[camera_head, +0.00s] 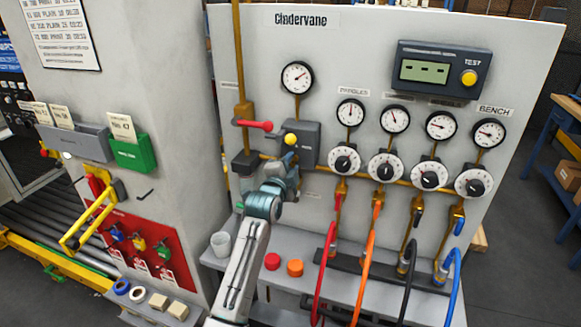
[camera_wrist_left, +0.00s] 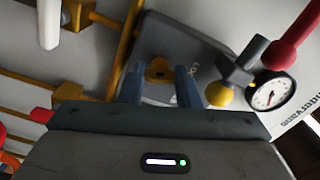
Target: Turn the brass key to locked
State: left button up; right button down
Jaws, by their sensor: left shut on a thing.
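The brass key (camera_wrist_left: 158,70) shows in the left wrist view between my two blue-grey fingers, at the face of a grey box (camera_wrist_left: 205,45). My left gripper (camera_wrist_left: 159,80) is shut on the key. In the head view the left gripper (camera_head: 287,172) is up against the lower front of the same grey box (camera_head: 307,140) on the panel, and it hides the key there. The key's exact angle and any lock marking are hard to read. My right gripper is not in view.
A lever with a yellow ball (camera_head: 290,140) sits close beside the gripper; a red-handled valve (camera_head: 255,125) is to the left. Dial regulators (camera_head: 345,160) and colored hoses (camera_head: 366,265) fill the right. A shelf with a white cup (camera_head: 221,244) and red and orange caps (camera_head: 295,268) lies below.

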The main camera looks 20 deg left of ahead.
pick_arm(q)
jog(key=shift+m, duration=1.7)
jog(key=shift+b, duration=0.3)
jog(key=o, duration=1)
jog(key=s+b, duration=0.3)
jog(key=s, duration=0.7)
jog(key=shift+s+a+b, duration=0.15)
jog(key=shift+s+b, duration=0.2)
jog(key=shift+s, duration=0.05)
